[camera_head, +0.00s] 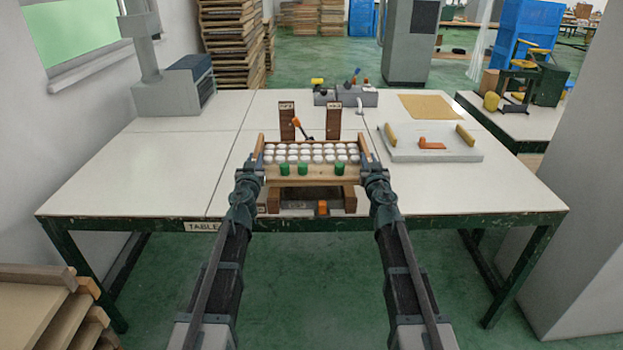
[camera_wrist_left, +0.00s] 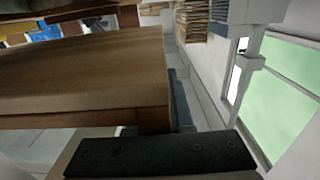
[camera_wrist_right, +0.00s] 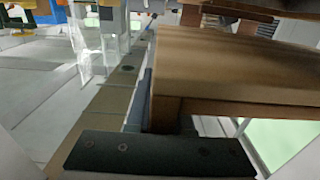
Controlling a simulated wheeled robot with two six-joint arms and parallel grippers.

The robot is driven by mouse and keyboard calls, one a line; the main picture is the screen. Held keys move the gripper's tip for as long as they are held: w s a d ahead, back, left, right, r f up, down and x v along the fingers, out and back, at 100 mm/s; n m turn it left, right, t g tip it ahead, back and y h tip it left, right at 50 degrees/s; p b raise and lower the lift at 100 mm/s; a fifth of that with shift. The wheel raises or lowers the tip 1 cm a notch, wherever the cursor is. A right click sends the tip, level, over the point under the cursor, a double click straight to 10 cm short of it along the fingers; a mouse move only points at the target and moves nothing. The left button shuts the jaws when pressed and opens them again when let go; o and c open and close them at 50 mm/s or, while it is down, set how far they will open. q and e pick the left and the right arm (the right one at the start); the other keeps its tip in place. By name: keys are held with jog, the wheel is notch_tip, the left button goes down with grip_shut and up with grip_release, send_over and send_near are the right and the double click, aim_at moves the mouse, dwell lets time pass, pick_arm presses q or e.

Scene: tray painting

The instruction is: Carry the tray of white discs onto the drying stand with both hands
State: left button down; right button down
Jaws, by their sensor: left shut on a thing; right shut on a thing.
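The wooden tray (camera_head: 330,181) holds rows of white discs (camera_head: 310,153) and looks about level over the middle of the table. Green cylinders (camera_head: 285,169) show at its front edge. My left gripper (camera_head: 252,169) is shut on the tray's left end and my right gripper (camera_head: 372,169) on its right end. The tray's wood fills much of the left wrist view (camera_wrist_left: 80,75) and the right wrist view (camera_wrist_right: 240,70). A brown wooden structure (camera_head: 350,200) shows below the tray, partly hidden; it may be the drying stand. I cannot tell whether the tray touches it.
Two labelled brown uprights (camera_head: 287,122) (camera_head: 333,120) stand behind the tray, with an orange-headed tool (camera_head: 298,124) between them. A white board (camera_head: 435,146) with yellow and orange items lies right. A grey machine (camera_head: 172,90) stands back left. The table's left side is clear.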

pick_arm(q)
jog(key=shift+f, duration=0.2)
pick_arm(e)
jog(key=shift+f, duration=0.2)
